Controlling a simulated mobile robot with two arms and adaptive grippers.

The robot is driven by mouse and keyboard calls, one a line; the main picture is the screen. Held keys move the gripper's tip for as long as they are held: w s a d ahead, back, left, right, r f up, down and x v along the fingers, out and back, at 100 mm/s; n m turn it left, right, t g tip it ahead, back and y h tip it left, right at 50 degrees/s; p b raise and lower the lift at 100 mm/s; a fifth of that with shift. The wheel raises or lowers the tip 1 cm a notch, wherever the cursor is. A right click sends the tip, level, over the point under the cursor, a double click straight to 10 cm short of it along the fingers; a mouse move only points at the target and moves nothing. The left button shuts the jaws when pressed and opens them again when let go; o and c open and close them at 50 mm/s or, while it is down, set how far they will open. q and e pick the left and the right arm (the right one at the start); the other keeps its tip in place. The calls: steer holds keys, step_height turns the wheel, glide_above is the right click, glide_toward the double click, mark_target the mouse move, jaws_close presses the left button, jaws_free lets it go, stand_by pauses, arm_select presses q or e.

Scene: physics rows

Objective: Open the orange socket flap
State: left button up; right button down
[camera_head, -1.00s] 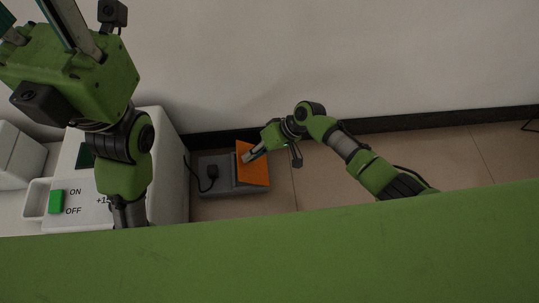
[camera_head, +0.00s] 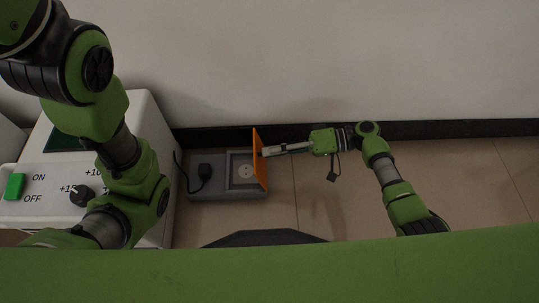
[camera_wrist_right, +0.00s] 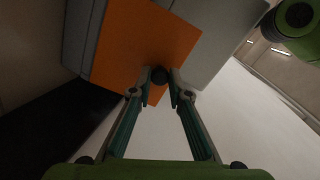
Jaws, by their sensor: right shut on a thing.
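The orange socket flap (camera_head: 260,163) stands up, nearly edge-on in the head view, along the right side of a grey socket box (camera_head: 224,192). A pale round socket (camera_head: 246,171) is uncovered to its left. My right gripper (camera_head: 264,152) reaches in from the right and is shut at the flap's face. In the right wrist view the orange flap (camera_wrist_right: 140,40) fills the upper middle, and my right fingertips (camera_wrist_right: 163,76) close around a small dark knob (camera_wrist_right: 160,75) on it. My left arm shows at the left; its gripper is outside the view.
A black plug (camera_head: 204,170) with a cable sits in the box's left part. A white appliance (camera_head: 150,115) with a green ON/OFF switch (camera_head: 14,186) and a dial (camera_head: 81,195) stands to the left.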

steer(key=shift+d+f, duration=0.1)
steer(key=shift+d, duration=0.05)
stand_by(0.4)
steer(key=c, duration=1.9)
jaws_free()
steer(key=shift+d, duration=0.15)
steer(key=v, duration=1.2)
steer(key=shift+f, duration=0.2)
steer(key=shift+s, duration=0.1)
